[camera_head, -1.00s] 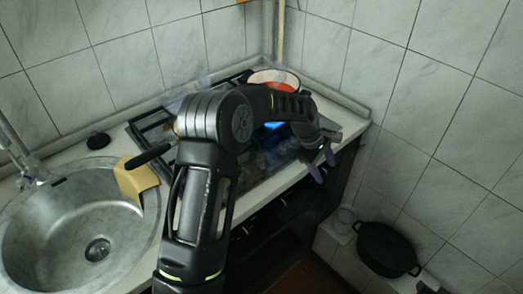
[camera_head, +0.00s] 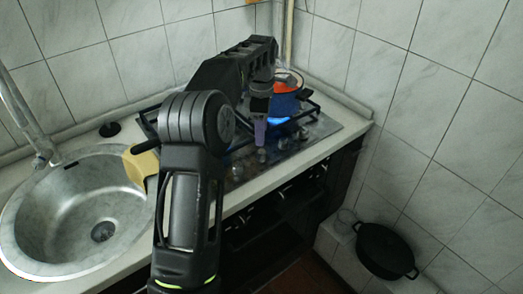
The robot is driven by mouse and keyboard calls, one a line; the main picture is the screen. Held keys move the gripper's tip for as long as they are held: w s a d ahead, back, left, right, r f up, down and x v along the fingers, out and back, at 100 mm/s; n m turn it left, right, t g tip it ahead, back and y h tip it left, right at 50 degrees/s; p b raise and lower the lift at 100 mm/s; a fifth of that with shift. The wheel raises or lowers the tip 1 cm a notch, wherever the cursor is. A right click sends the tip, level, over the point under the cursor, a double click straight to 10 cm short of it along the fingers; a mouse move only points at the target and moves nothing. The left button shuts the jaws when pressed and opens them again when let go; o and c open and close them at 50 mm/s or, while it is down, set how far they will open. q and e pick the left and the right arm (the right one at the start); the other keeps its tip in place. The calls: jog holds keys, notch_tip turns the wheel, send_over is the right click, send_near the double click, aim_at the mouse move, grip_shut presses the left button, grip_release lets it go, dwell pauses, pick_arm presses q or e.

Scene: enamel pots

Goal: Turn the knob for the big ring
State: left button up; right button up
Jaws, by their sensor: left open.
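The gas hob (camera_head: 326,123) is set in the counter in the corner. A row of small knobs (camera_head: 261,155) runs along its front edge; which one serves the big ring cannot be told. My left arm hides much of the hob's left part. My right gripper is not in view.
A black pot (camera_head: 384,250) stands low at right.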

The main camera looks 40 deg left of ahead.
aim_at(262, 151)
pick_arm(q)
jog(key=shift+f+p, duration=0.4)
jog(key=shift+f, duration=3.5)
jog(key=shift+d, duration=0.1)
jog(key=shift+c, duration=0.2)
grip_shut()
